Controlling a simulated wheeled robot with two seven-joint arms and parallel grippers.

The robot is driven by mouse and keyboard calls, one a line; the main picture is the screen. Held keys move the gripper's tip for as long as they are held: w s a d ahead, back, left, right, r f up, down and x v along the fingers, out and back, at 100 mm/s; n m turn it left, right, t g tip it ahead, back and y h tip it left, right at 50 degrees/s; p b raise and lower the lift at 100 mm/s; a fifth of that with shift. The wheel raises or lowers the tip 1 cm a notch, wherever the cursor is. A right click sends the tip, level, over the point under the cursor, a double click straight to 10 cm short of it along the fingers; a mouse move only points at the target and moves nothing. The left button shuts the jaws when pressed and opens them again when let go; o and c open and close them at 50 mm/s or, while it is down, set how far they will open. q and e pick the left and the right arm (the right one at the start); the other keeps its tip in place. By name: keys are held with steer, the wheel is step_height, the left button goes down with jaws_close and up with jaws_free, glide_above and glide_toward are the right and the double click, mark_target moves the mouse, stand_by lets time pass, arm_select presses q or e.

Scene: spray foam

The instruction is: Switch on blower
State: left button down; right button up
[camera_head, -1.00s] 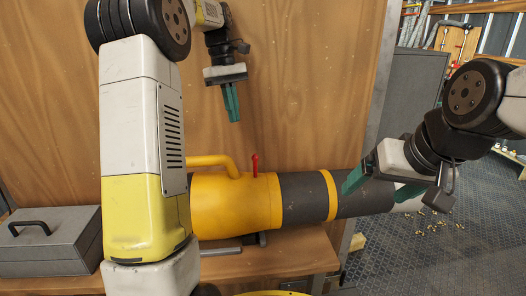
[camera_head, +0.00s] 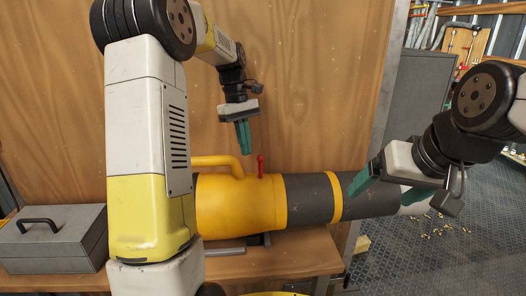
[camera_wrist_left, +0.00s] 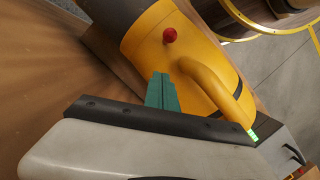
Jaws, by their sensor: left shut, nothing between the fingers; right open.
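The blower (camera_head: 235,203) is a yellow and dark grey cylinder lying on a wooden shelf, with a yellow handle on top. A red lever (camera_head: 260,166) stands upright on its yellow body. It shows as a round red knob in the left wrist view (camera_wrist_left: 169,35). My left gripper (camera_head: 244,151) has teal fingers, is shut and empty, and hangs above the handle, just left of and above the lever, apart from it. Its fingertips (camera_wrist_left: 160,76) also show in the left wrist view. My right gripper (camera_head: 388,189) is open, its fingers at the blower's dark grey nozzle end.
A grey toolbox (camera_head: 50,240) with a black handle stands on the shelf at the left. A wooden wall (camera_head: 310,80) rises close behind the blower. The wooden shelf (camera_head: 290,262) has a bare front edge. Small pieces litter the floor at the right.

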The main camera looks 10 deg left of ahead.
mark_target(268, 175)
arm_select(q)
steer(key=shift+s+d+f, duration=0.15)
steer(key=shift+s+d, duration=0.55)
steer(key=shift+d, duration=0.1)
steer(key=shift+s+d+f, duration=0.1)
steer(key=shift+s+d, duration=0.55)
steer(key=shift+d, duration=0.15)
steer(key=shift+w+d+r+y, duration=0.1)
steer(key=shift+d+y, duration=0.25)
steer(key=shift+y, duration=0.15)
steer(key=shift+w+d+g+y, duration=0.1)
steer(key=shift+d+g+y, duration=0.2)
steer(key=shift+d+y, duration=0.25)
steer(key=y, duration=0.1)
steer(key=d+g+y, duration=0.1)
steer(key=y, duration=0.1)
steer(key=shift+w+d, duration=0.3)
steer(key=shift+d+f+n, duration=0.25)
steer(key=shift+d+n, duration=0.05)
steer(key=shift+a, duration=0.15)
steer(key=shift+s+a+f, duration=0.15)
steer(key=shift+a, duration=0.45)
